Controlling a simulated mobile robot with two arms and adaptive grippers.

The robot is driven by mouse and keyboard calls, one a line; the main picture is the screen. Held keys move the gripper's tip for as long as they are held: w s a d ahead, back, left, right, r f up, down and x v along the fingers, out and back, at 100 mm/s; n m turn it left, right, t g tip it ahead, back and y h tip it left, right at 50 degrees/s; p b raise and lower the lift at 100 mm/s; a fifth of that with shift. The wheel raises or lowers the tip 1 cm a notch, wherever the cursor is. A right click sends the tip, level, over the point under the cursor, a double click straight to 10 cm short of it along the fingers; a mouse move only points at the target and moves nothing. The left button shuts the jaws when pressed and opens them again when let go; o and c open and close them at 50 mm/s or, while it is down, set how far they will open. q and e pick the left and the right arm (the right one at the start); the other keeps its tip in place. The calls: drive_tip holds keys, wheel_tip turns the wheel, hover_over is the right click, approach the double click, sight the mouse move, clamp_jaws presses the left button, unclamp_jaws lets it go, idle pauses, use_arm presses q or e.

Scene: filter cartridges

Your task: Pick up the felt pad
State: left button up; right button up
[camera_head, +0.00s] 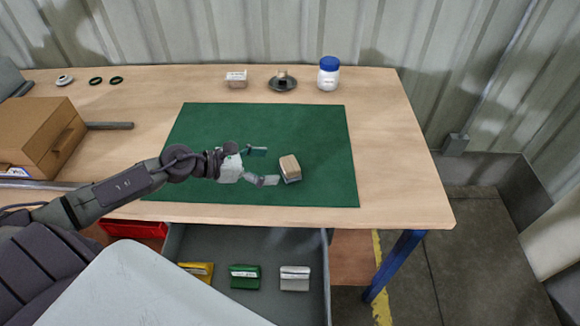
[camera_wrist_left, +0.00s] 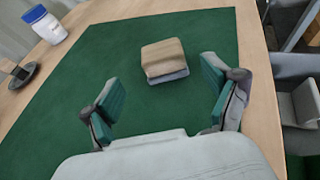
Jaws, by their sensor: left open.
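A small tan, rounded block (camera_head: 289,165) with a grey layer beneath it sits on the green mat (camera_head: 325,130), right of the mat's middle. It looks like the felt pad, though I cannot tell its material. It also shows in the left wrist view (camera_wrist_left: 163,60), ahead of the fingers. My left gripper (camera_head: 263,166) is open and empty over the mat, just left of the block, with its fingers pointing towards it. In the wrist view the block lies beyond and between the two fingertips, apart from both. My right gripper is not in view.
A white jar with a blue lid (camera_head: 328,74), a dark dish with a small piece on it (camera_head: 283,82) and a small box (camera_head: 236,79) stand at the back. A brown box (camera_head: 42,138) is at left. An open drawer (camera_head: 318,285) below holds yellow, green and grey items.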

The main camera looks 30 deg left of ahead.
sight(285, 164)
use_arm(q)
drive_tip(key=shift+w+d, duration=0.1)
drive_tip(key=shift+w, duration=0.05)
drive_tip(key=shift+w+d, duration=0.2)
drive_tip(key=shift+w, duration=0.05)
drive_tip(key=p+x, duration=0.2)
drive_tip(key=x, duration=0.1)
drive_tip(key=shift+w+d, duration=0.15)
drive_tip(key=shift+d, duration=0.2)
drive_tip(key=shift+w+d+f, duration=0.25)
drive_tip(key=shift+w+d, duration=0.05)
drive_tip(key=c, duration=1.2)
drive_tip(key=shift+c, duration=0.2)
